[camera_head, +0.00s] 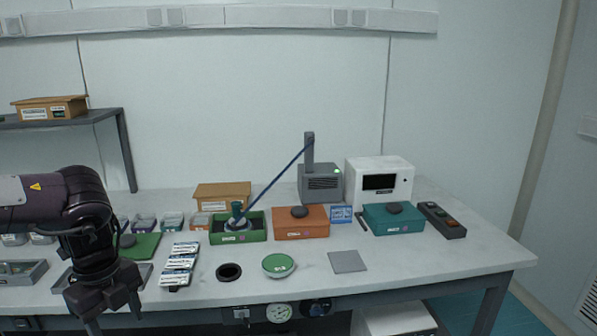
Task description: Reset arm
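My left arm (75,205) is dark and comes in from the left edge, bending down at the elbow. My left gripper (113,318) points downward at the front left of the table. Its two fingers look spread apart with nothing visible between them. The gripper hides part of a grey tray and the table's front edge behind it. My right arm and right gripper are not in view.
Labelled packs (180,262), a black ring (229,272) and a green disc (278,265) lie in front. The front right is clear.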

